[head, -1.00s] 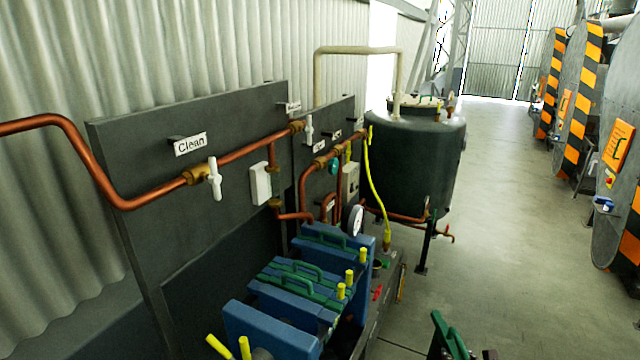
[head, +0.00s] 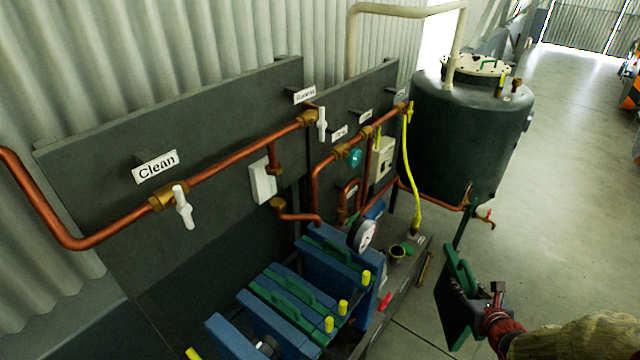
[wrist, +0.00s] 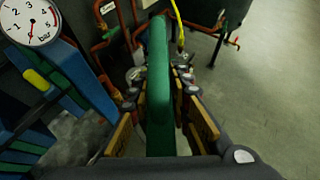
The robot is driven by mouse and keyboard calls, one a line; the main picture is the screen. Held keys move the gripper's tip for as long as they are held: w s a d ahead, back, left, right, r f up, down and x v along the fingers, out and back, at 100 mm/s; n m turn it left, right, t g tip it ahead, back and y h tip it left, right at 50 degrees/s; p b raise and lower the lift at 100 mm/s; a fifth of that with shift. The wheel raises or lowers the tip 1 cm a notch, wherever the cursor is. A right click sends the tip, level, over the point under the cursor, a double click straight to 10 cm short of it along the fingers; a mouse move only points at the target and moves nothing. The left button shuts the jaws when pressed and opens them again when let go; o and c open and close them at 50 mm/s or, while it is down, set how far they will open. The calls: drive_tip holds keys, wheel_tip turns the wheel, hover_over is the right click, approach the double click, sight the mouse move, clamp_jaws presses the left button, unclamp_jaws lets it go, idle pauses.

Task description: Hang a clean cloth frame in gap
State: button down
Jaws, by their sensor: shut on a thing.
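My gripper (head: 492,302) is shut on the green handle bar of a dark frame (head: 456,308) at the lower right of the head view. In the wrist view the green bar (wrist: 160,85) runs lengthwise between the two fingers of my gripper (wrist: 160,105). The frame is held up to the right of the press, apart from it. The press has blue plates (head: 272,325) and green-handled frames (head: 285,305) packed together. A dark gap shows between this pack and the blue end block (head: 338,258). The cloth's state cannot be made out.
Copper pipes with white valve handles (head: 183,207) run along a grey panel (head: 80,170) behind the press. A pressure gauge (head: 362,235), yellow hose (head: 412,180) and dark tank (head: 455,130) stand beyond. Yellow knobs (head: 343,307) stick out along the press side. Floor at right is clear.

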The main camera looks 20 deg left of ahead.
wheel_tip(320, 180, up, 16)
drive_tip(key=p, duration=1.4)
drive_tip(key=shift+r+p, duration=0.25)
drive_tip(key=shift+p, duration=0.15)
